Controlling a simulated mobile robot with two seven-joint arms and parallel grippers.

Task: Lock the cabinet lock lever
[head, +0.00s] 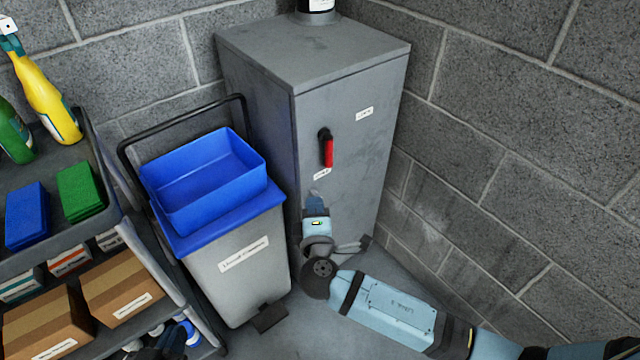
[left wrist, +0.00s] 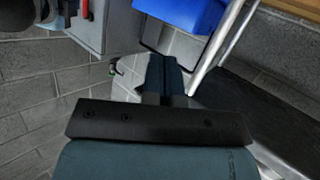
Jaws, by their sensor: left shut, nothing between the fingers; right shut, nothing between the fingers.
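The grey cabinet (head: 350,90) stands in the corner. Its lock lever (head: 327,150) has a black pivot and a red handle hanging straight down on the door; the red handle also shows at the top of the left wrist view (left wrist: 84,9). My right gripper (head: 314,197) is shut and empty, pointing up in front of the door, below the lever and apart from it. My left gripper (left wrist: 165,76) is shut and empty in the left wrist view, away from the lever. In the head view, a dark part at the bottom left may be it.
A bin (head: 240,265) with a blue tub (head: 205,180) stands left of the cabinet. A cart (head: 85,232) with bottles and boxes is at the far left. Small labels (head: 364,113) are on the door. Block walls (head: 500,100) close in behind and right.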

